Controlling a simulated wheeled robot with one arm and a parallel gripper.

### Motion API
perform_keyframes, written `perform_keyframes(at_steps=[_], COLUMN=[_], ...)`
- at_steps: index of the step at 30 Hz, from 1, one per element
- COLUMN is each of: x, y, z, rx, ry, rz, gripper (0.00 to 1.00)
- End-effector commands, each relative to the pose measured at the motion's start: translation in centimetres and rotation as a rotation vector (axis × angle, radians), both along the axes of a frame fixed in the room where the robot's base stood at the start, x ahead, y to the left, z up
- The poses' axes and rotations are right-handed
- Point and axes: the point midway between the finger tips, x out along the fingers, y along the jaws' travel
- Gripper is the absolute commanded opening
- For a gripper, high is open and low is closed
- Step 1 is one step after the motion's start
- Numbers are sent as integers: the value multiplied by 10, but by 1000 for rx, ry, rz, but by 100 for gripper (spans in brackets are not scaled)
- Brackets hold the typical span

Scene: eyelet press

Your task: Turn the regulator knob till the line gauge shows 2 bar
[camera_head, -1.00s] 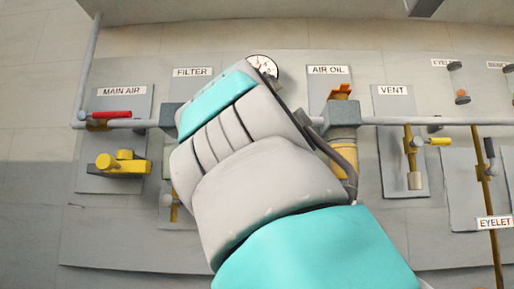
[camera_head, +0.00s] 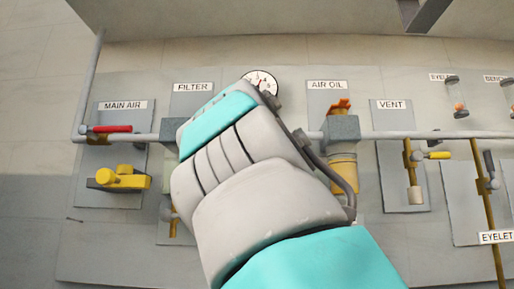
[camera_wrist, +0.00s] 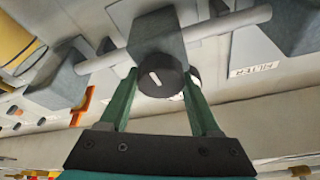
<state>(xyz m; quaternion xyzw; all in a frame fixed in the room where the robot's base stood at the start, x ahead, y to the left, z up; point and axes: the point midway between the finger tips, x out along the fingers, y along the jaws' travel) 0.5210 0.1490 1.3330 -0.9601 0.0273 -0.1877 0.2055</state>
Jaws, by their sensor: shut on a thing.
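The regulator knob (camera_wrist: 160,75) is a dark round knob with a white mark on its face, on a grey block (camera_wrist: 155,32) on the pipe. My gripper (camera_wrist: 161,82) has its two green fingers on either side of the knob, shut on it. In the head view my arm hides the knob and the gripper. The line gauge (camera_head: 260,80) is a white dial above my wrist, its lower part covered; its reading is too small to tell. In the wrist view a pale round edge (camera_wrist: 195,76) shows behind the knob, perhaps the gauge.
To the left are the red main air lever (camera_head: 112,129) and a yellow valve (camera_head: 123,179). To the right are the air oil unit (camera_head: 342,163) and the vent valve (camera_head: 413,165). A grey pipe (camera_head: 385,135) runs across the panel. The FILTER label (camera_head: 193,87) is above my wrist.

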Motion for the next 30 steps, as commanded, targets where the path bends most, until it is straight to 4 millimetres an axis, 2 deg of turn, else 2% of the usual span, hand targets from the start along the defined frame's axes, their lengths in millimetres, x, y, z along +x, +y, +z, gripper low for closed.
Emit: perform_keyframes(at_steps=[8,14,30], x=[0,0,-2], y=[0,0,2], z=[1,2,8], rx=[-24,-116,-592], ry=[-1,4,17], rz=[0,-1,3], gripper=[8,8,8])
